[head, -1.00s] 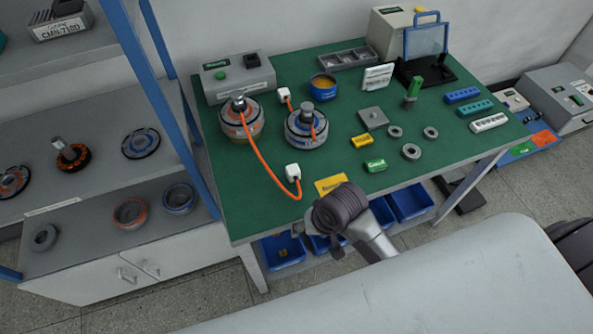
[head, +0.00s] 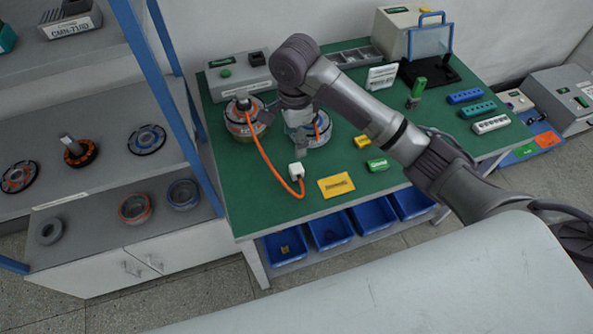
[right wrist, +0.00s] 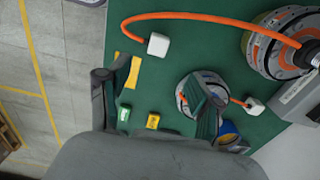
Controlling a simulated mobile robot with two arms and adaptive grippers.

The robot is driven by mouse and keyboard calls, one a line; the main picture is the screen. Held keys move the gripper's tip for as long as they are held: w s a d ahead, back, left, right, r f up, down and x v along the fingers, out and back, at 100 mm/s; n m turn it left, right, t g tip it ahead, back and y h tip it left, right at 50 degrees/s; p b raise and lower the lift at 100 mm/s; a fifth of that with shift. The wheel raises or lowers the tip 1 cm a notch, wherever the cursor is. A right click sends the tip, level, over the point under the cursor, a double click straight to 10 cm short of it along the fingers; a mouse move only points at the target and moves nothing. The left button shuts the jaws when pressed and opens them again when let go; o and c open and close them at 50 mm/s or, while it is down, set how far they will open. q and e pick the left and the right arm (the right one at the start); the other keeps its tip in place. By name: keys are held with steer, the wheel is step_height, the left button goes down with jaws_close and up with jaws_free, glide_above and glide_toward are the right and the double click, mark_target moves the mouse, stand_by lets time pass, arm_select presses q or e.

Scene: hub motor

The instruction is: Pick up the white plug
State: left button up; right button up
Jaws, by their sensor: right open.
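A white plug (head: 296,171) lies on the green table top (head: 228,200), at the end of an orange cable (head: 262,150) that runs to the left hub motor (head: 240,128). In the right wrist view, this plug (right wrist: 158,44) is near the top, beyond and between the fingers. A second white plug (right wrist: 254,107), with a short orange cable, is beside the other motor (right wrist: 186,98); my arm hides it in the head view. My right gripper (head: 283,131) is open and empty above the table near the motors, pointing down. Its fingers (right wrist: 152,88) also show in the wrist view. My left gripper is out of view.
A yellow note (head: 336,186) and a green block (head: 377,164) lie near the front edge. A grey control box (head: 238,78) stands behind the motors. A blue shelf post (head: 155,80) rises left of the table. Blue bins (head: 284,248) sit below.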

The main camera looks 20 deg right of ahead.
mark_target(297, 167)
step_height(297, 167, down, 8)
steer(key=shift+s+d+f+p, duration=0.1)
steer(key=shift+f+p, duration=0.3)
steer(key=shift+f, duration=1)
steer(key=shift+s+f+p, duration=0.1)
steer(key=shift+f+p, duration=0.25)
steer(key=shift+f, duration=1.05)
steer(key=shift+c, duration=0.2)
jaws_close()
